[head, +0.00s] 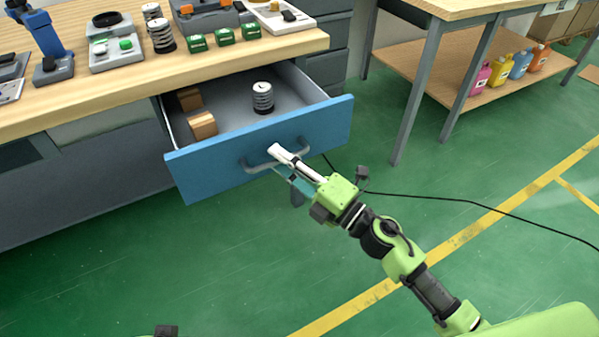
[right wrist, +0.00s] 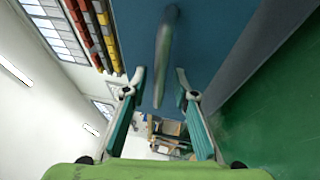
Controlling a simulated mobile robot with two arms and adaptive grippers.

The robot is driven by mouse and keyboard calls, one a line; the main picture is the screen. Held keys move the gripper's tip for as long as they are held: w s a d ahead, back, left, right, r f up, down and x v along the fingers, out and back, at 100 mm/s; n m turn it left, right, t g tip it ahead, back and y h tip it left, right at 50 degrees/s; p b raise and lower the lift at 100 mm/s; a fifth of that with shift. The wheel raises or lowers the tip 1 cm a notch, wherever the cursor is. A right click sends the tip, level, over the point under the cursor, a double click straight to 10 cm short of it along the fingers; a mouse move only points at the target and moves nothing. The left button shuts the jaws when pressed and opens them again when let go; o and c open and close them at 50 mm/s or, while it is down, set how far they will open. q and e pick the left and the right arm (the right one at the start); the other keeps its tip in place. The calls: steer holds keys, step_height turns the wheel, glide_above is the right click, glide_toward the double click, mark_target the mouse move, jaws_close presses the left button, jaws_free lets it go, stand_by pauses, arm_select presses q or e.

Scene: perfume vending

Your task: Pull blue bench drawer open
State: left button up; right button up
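The blue bench drawer (head: 207,171) stands pulled out from under the wooden-topped workbench, with its grey inside showing. Its curved handle (head: 248,165) is on the front panel. My right gripper (head: 278,160) is at the handle. In the right wrist view, the fingers of my right gripper (right wrist: 159,82) are apart, with the handle (right wrist: 164,55) between them and the blue drawer front (right wrist: 205,35) beyond. I see a gap beside the handle and cannot tell whether a finger touches it.
The drawer holds brown blocks (head: 202,125) and a striped cylinder (head: 263,98). The bench top (head: 120,85) carries several devices and small green boxes. A side table (head: 445,60) with coloured bottles on its lower shelf stands at right. Green floor before the drawer is mostly clear; a black cable crosses it.

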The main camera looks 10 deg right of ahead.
steer(key=v, duration=1.1)
steer(key=shift+s, duration=0.2)
